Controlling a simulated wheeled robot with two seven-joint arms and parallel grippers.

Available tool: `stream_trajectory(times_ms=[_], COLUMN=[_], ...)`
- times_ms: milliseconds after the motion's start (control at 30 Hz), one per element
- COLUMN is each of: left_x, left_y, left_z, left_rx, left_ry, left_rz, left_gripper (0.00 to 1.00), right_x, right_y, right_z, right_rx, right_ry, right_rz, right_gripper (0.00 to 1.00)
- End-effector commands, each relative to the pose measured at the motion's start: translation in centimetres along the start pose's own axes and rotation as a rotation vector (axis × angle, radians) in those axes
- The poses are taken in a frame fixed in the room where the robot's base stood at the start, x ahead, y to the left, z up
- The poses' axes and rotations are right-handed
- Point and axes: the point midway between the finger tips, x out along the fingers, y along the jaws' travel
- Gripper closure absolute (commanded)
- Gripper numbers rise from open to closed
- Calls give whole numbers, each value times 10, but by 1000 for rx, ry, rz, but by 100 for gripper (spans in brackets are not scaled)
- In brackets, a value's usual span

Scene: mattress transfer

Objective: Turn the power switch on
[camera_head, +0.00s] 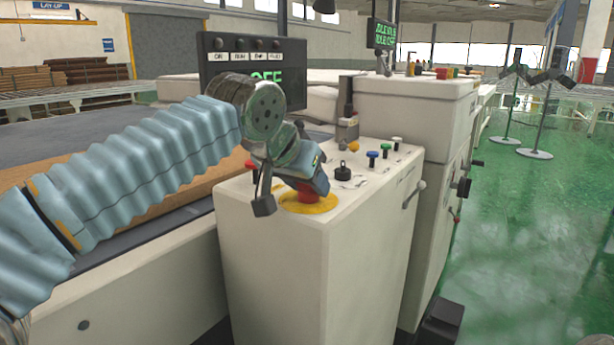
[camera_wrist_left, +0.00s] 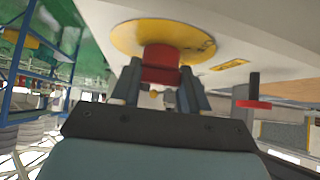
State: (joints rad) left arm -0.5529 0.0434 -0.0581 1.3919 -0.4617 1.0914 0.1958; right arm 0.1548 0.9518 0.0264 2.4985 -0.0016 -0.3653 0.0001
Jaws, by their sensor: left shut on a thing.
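A pale control console (camera_head: 275,260) stands in front of me with a round red button (camera_head: 310,193) on a yellow plate (camera_head: 312,208). My left gripper (camera_head: 290,195) is over this button. In the left wrist view its two fingers (camera_wrist_left: 160,88) are shut on the sides of the red button (camera_wrist_left: 161,62), below the yellow plate (camera_wrist_left: 128,38). A black rotary knob (camera_head: 342,171) stands farther back on the console top; I cannot tell for sure whether it is the power switch. The display (camera_head: 225,72) shows green letters that read OFF, partly hidden by my wrist. My right gripper is not in view.
Blue (camera_head: 372,155), green (camera_head: 385,146) and white (camera_head: 397,140) buttons stand in a row behind the knob. A red-topped lever (camera_head: 251,165) is left of my gripper. A second cabinet (camera_head: 405,105) stands behind. The green floor (camera_head: 530,230) at right is mostly clear.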

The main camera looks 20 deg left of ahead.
Motion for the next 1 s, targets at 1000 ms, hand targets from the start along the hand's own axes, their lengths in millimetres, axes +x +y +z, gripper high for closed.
stream_trajectory(times_ms=[1000], left_x=[0], left_y=[0], left_z=[-5], left_rx=[584], left_ry=[9], left_rz=[580], left_gripper=[86], right_x=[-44], right_y=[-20], right_z=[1], right_rx=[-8], right_ry=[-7], right_rz=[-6], right_gripper=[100])
